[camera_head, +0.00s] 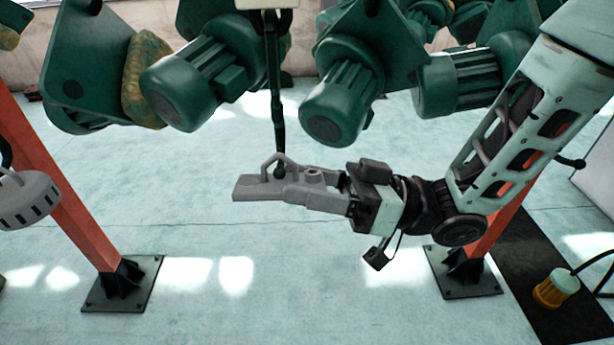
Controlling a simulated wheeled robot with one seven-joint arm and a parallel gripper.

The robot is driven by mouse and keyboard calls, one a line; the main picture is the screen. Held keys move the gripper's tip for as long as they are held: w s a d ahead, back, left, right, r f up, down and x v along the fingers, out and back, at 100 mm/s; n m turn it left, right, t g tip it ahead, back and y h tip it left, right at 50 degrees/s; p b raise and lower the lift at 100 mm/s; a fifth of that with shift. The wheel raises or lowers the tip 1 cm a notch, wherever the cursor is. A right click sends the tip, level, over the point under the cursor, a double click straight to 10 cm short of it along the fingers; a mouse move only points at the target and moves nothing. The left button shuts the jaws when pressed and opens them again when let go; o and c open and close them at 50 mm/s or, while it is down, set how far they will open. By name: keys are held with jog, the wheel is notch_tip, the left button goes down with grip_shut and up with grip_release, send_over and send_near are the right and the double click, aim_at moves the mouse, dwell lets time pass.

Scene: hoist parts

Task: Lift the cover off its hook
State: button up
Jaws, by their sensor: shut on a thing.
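The cover (256,186) is a grey, flat piece with a raised loop on top, in the middle of the head view. The hook (279,168) is the dark lower end of a thin rod (274,90) that hangs from above. The hook's end is at the cover's loop; I cannot tell whether it bears on the loop. My gripper (300,194) comes from the right and is shut on the cover's right side. The fingertips partly hide that side of the cover.
Several green motors (338,103) hang above and behind. Orange posts (60,190) on black foot plates (122,285) stand left and right. A grey slotted part (30,203) hangs at the far left. A yellow-and-green pendant (555,288) is at the lower right. The floor below the cover is clear.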

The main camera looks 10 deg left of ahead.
jog(key=shift+s, duration=0.15)
jog(key=shift+s+d+r, duration=0.15)
jog(key=shift+s+r, duration=0.2)
jog(key=shift+s, duration=0.15)
jog(key=shift+s, duration=0.15)
dwell(0.4)
jog(key=shift+s+d+r+n, duration=0.15)
jog(key=shift+s+n, duration=0.05)
jog(key=shift+s, duration=0.25)
jog(key=shift+s+d+r+n, duration=0.1)
jog(key=shift+s+n, duration=0.1)
jog(key=shift+s, duration=0.2)
jog(key=shift+b, duration=0.3)
